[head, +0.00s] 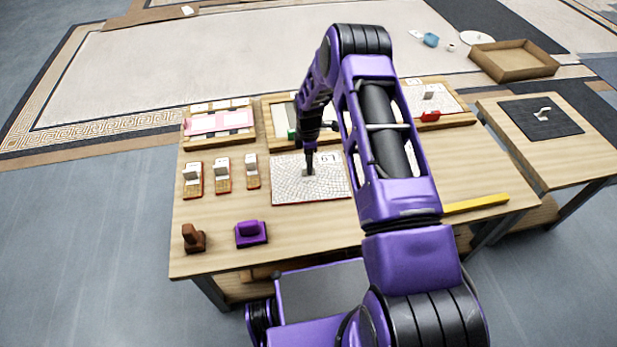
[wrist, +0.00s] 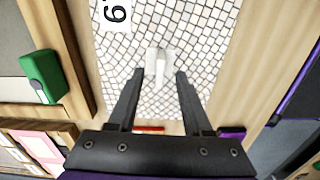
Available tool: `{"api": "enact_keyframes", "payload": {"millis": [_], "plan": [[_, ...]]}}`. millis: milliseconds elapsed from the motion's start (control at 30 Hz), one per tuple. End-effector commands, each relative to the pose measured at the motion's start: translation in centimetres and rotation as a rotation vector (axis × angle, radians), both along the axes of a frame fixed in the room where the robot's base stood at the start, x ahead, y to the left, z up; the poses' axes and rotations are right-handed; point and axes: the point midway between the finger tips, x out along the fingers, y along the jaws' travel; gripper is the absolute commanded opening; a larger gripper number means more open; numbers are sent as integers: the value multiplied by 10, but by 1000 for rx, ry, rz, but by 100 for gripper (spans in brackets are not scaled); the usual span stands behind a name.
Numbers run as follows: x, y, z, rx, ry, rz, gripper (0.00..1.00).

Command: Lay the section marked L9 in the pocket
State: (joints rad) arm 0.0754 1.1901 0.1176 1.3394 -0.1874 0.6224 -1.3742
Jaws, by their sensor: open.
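The section marked L9 (head: 285,185) is a white mosaic panel with dark grout, lying flat on the near middle of the table. Its label reads partly in the head view, and it fills the middle of the wrist view (wrist: 190,25). A pale upright grip (wrist: 158,62) stands on it. My gripper (head: 309,168) is over this panel, pointing down. In the wrist view my gripper (wrist: 160,73) is open, with a finger on each side of the grip and gaps between. Wooden frames stand along the back; the middle one (head: 266,125) is partly hidden by my arm, so I cannot tell its pocket clearly.
A frame with a pink bed (head: 218,122) is at the back left. Several small stands, a brown block (head: 193,238) and a purple block (head: 251,233) are at left. A yellow bar (head: 476,203) lies at right.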

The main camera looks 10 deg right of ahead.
Motion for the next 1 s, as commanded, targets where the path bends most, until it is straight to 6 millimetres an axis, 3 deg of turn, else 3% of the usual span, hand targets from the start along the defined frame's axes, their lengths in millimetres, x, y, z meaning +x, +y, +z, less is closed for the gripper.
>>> {"api": "enact_keyframes", "payload": {"millis": [33,167,467,733,1000], "plan": [[0,1,-11,-1,2,0,50],[0,0,-25,-1,2,-1,50],[0,0,-28,0,0,0,50],[0,0,-28,0,0,0,1],[0,0,-28,0,0,0,0]]}}
